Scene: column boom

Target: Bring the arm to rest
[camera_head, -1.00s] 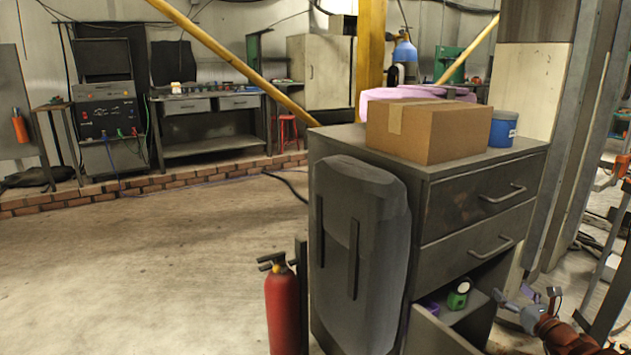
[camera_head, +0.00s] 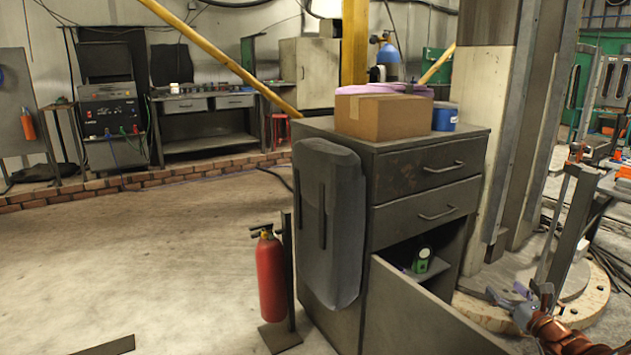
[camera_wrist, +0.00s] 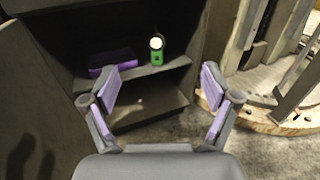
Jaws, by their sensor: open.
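My gripper (camera_wrist: 160,98) is open and empty in the wrist view, its two purple-padded fingers spread wide in front of the open lower compartment of the grey cabinet (camera_head: 400,205). In the head view my gripper (camera_head: 522,297) and orange-brown forearm are at the lower right, to the right of the cabinet's open door (camera_head: 425,312). Inside the compartment, a green object with a round pale face (camera_wrist: 156,56) stands on a shelf beside a purple item (camera_wrist: 110,64). The green object also shows in the head view (camera_head: 421,260).
A cardboard box (camera_head: 383,117) and a blue tub (camera_head: 445,117) stand on the cabinet. A red fire extinguisher (camera_head: 270,277) stands left of it. A round base plate (camera_head: 560,290) with a column lies to the right.

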